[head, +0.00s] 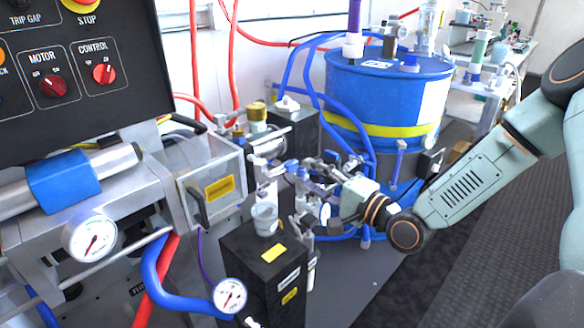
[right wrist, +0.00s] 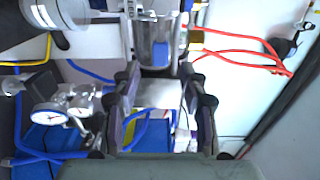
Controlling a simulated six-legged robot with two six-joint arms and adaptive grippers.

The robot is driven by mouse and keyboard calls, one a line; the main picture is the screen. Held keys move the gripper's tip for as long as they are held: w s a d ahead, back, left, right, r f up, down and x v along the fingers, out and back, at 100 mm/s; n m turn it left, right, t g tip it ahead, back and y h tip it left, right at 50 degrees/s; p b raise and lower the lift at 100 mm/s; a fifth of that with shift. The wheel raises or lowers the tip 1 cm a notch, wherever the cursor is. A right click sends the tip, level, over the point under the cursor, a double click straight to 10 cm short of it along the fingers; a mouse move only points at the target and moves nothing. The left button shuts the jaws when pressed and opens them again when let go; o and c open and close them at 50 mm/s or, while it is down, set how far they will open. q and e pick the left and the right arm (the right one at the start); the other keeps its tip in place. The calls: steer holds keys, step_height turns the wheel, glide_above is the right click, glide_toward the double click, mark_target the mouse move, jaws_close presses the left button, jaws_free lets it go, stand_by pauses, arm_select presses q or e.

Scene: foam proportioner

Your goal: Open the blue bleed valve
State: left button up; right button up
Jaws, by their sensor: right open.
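Small blue valve parts (head: 291,166) sit on the metal fittings above the black pump block, left of my right gripper. I cannot tell for sure which one is the bleed valve. My right gripper (head: 318,173) is close to these fittings, and its fingers partly cover them. In the right wrist view its two fingers (right wrist: 163,90) stand wide apart, with nothing clearly held between them. A clear cylinder with a blue piece (right wrist: 160,53) inside shows just beyond the fingertips. My left gripper is out of view.
A black block (head: 262,262) with a clear cup (head: 265,219) on top stands in front. A blue drum (head: 385,92) stands behind. Gauges (head: 230,295), blue hoses and a control panel (head: 75,60) crowd the left. Dark floor matting (head: 465,240) is clear at right.

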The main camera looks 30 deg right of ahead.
mark_target(294, 168)
steer(key=x, duration=0.1)
steer(key=b+x, duration=0.1)
steer(key=x, duration=0.1)
steer(key=shift+w+a, duration=0.1)
steer(key=shift+a, duration=0.25)
steer(key=shift+w+a+b, duration=0.2)
steer(key=shift+w+b, duration=0.05)
steer(key=shift+b, duration=0.1)
steer(key=shift+w+f+b, duration=0.1)
steer(key=shift+w+b, duration=0.2)
steer(key=shift+w, duration=0.85)
steer(key=shift+w+a, duration=0.25)
steer(key=shift+s+r, duration=0.1)
steer(key=shift+r, duration=0.1)
steer(key=shift+d, duration=0.1)
